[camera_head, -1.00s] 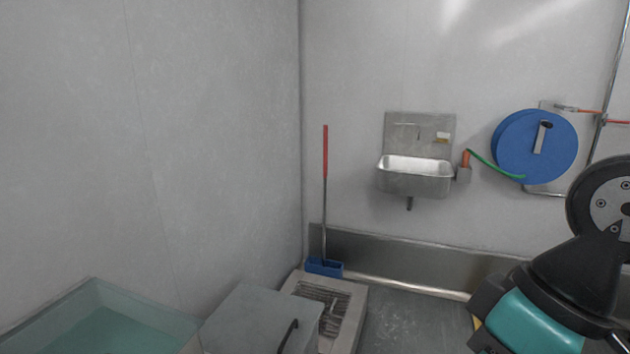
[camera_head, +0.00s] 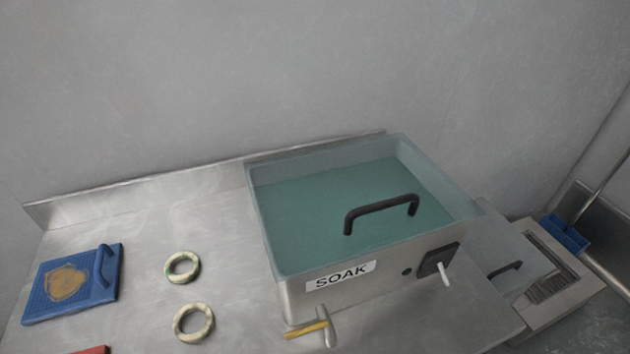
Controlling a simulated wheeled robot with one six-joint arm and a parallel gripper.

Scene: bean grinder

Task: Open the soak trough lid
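The soak trough (camera_head: 300,292) is a steel box labelled SOAK, standing on the steel bench. Its see-through lid (camera_head: 320,205) seems to lie flat over the top, with teal liquid showing beneath. A black bar handle (camera_head: 382,208) stands up from the lid towards the front right. A black switch plate with a white lever (camera_head: 443,270) is on the trough's front face, at the right. My gripper is not in view.
Left on the bench (camera_head: 215,225) are a blue board with a handle (camera_head: 103,292) and two pale rings (camera_head: 182,267) (camera_head: 193,322). A T-shaped tool (camera_head: 318,328) lies against the trough's front. A grey box with a black handle (camera_head: 500,250) and a grated basin (camera_head: 568,285) are right.

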